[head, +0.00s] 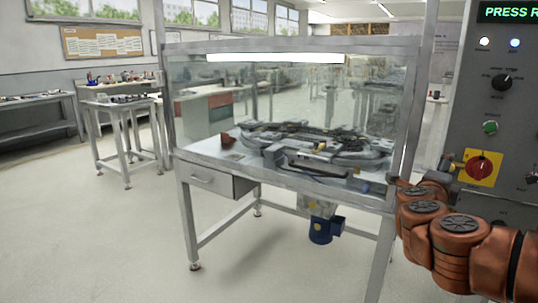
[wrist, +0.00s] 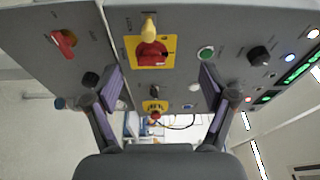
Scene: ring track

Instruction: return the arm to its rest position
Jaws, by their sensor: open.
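My orange arm (head: 460,235) reaches in from the right edge of the head view toward the grey control panel (head: 470,110). My gripper (wrist: 159,88) is open in the wrist view, its two purple-grey fingers well apart and nothing held between them. The panel fills the upper wrist view in front of the fingers. A red rotary switch on a yellow plate (wrist: 152,52) sits beyond the gap between the fingertips; the same switch shows in the head view (head: 479,167). In the head view the gripper's tip is small beside the panel, and its fingers are hard to make out.
A glass-enclosed ring-track table (head: 215,160) stands left of the arm, its near right post close to it. The panel has a green button (head: 490,127) and a black knob (head: 501,82). A small workbench (head: 115,104) stands farther left. The floor at left is clear.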

